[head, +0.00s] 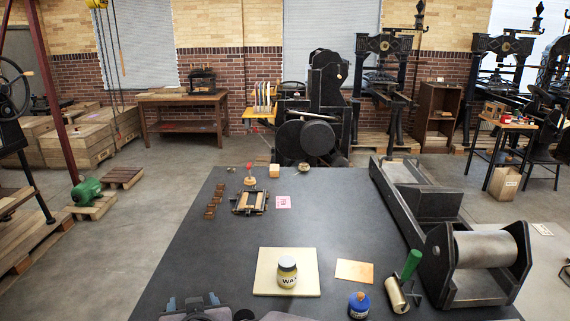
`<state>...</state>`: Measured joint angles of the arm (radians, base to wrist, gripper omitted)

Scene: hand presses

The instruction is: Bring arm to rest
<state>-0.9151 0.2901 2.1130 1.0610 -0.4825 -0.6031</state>
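My gripper (192,301) shows at the bottom edge, left of centre, low over the front of the dark table (225,215). Its two fingertips are apart with nothing visible between them. The rest of my arm is mostly cut off by the frame's lower edge. The gripper is left of a cream board (306,283), apart from it in the picture. A wax jar (287,268) with a dark lid stands upright on that board.
Right of the board are an orange card (354,271), a blue jar (358,305) and a green-handled roller (397,294). A long black press (400,215) with a large cylinder (486,249) lines the right side. Small wooden items and a pink card (283,202) lie farther back. The table's left-middle is clear.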

